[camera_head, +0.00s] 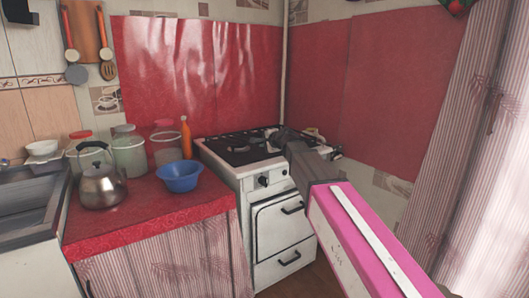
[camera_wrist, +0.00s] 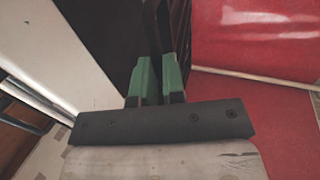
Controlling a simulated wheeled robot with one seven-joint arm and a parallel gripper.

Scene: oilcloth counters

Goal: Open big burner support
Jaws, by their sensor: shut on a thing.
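The white stove (camera_head: 283,220) stands in the corner, with a black burner support (camera_head: 238,150) lying over its hob. My gripper (camera_head: 281,136) is at the right back part of the hob, and my own arm hides much of that area. In the wrist view, the green fingers of my gripper (camera_wrist: 161,65) are close together around a dark bar (camera_wrist: 152,28), which looks like part of the burner support. The bar stands out beyond the fingertips. How far the support is raised cannot be told.
Left of the stove, a red-covered counter (camera_head: 140,221) holds a blue bowl (camera_head: 179,180), a kettle (camera_head: 100,190), an orange bottle (camera_head: 186,140) and several jars. Red wall covering (camera_head: 205,70) is behind the stove. A curtain (camera_head: 460,130) hangs at the right.

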